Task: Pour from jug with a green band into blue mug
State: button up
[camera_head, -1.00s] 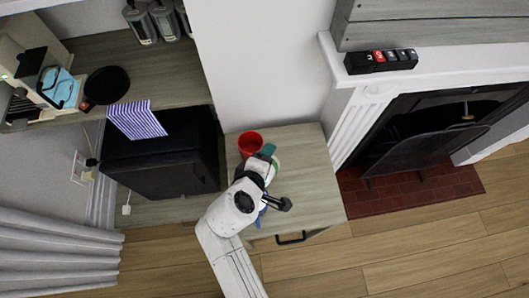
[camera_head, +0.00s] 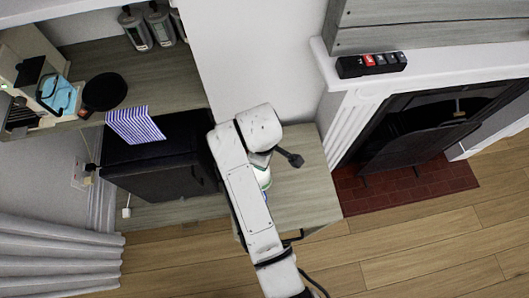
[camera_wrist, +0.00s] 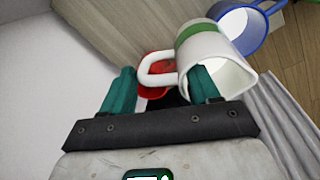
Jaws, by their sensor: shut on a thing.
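The white jug with a green band (camera_wrist: 201,48) is close in front of my gripper (camera_wrist: 163,82) in the wrist view, its open mouth toward the lower right. The teal fingers stand on both sides of its handle, and my gripper is shut on it. In the head view the jug (camera_head: 261,176) shows only partly past my arm, and my gripper is hidden there. The blue mug (camera_wrist: 253,36) is just beyond the jug at the upper right of the wrist view, partly covered by it. I cannot tell how far the jug is tilted.
A red mug (camera_wrist: 149,90) sits behind the jug's handle in the wrist view; my arm hides it in the head view. The wooden cabinet top (camera_head: 308,190) is bare at its right. A black box-shaped appliance (camera_head: 165,170) stands left, a fireplace (camera_head: 420,135) right.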

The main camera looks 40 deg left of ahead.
jog(key=shift+f+g, duration=0.2)
jog(key=shift+g, duration=0.1)
jog(key=shift+r, duration=2.05)
jog(key=w+d+f+m+b, duration=0.1)
jog(key=w+d+f+m, duration=0.1)
jog(key=d+m, duration=0.5)
jog(key=w+d+f+m+h+b, duration=0.1)
jog(key=d+f+m, duration=0.4)
jog(key=d, duration=1.4)
jog(key=w+d+f+m+g+b, duration=0.1)
jog(key=w+d+f+m+b, duration=0.1)
jog(key=d+m, duration=0.7)
jog(key=d+f+b, duration=0.1)
jog(key=d, duration=0.3)
jog(key=shift+w+d+f+m+h, duration=0.2)
jog(key=shift+w+d+m+h, duration=0.1)
jog(key=shift+d, duration=0.1)
